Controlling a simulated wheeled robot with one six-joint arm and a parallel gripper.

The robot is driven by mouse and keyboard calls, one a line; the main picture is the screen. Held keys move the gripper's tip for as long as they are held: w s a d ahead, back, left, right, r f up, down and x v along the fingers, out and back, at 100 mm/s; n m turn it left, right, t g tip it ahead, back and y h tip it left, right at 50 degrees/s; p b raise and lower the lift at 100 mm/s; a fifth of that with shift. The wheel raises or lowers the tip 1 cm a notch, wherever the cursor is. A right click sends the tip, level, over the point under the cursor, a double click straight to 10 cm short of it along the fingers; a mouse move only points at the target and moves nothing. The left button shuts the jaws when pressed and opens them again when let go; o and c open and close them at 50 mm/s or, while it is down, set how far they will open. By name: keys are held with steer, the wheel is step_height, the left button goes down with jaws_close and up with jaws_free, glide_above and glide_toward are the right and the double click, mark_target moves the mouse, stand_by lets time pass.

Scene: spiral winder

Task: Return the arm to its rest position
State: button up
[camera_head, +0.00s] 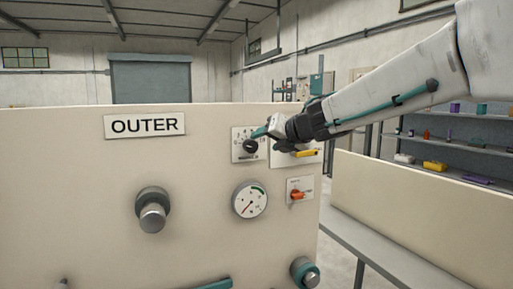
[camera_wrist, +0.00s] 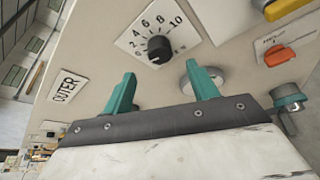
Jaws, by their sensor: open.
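My arm (camera_head: 400,90) reaches in from the upper right in the head view, stretched out toward the cream panel (camera_head: 80,200). My gripper (camera_head: 262,138) is open at the panel's upper right, close to a black dial knob (camera_head: 250,147). In the wrist view, the two teal fingers of my gripper (camera_wrist: 160,88) stand apart with nothing held. The dial knob (camera_wrist: 159,49) on its white numbered plate shows ahead of and between the fingertips. I cannot tell whether a finger touches it.
A yellow handle (camera_head: 306,153), a pressure gauge (camera_head: 250,199) and an orange-red switch (camera_head: 297,195) sit near the gripper. A grey round peg (camera_head: 152,212) sticks out under the OUTER sign (camera_head: 145,126). Shelves (camera_head: 460,130) stand at the right. The space above the panel is open.

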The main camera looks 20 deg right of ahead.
steer(key=s+d+f+m+h, duration=0.1)
steer(key=d+f+m+h, duration=0.1)
steer(key=d+m+h, duration=0.65)
steer(key=s+d+f+m+g+h, duration=0.25)
steer(key=s+d+f+m, duration=0.25)
steer(key=s+m, duration=0.6)
steer(key=s+a+f+m+g+y, duration=0.2)
steer(key=s+a+f+m+g, duration=0.1)
steer(key=s, duration=0.5)
steer(key=s+a+f+m+g+y, duration=0.2)
steer(key=s+a+f+m, duration=0.3)
steer(key=s, duration=0.4)
steer(key=s+a+f+m+g+y, duration=0.3)
steer(key=s+a+f+m+g, duration=0.1)
steer(key=s, duration=0.5)
steer(key=shift+s+a+f+m+g, duration=0.2)
steer(key=shift+f+m+g, duration=0.15)
steer(key=shift+f+m, duration=0.45)
steer(key=shift+r, duration=0.15)
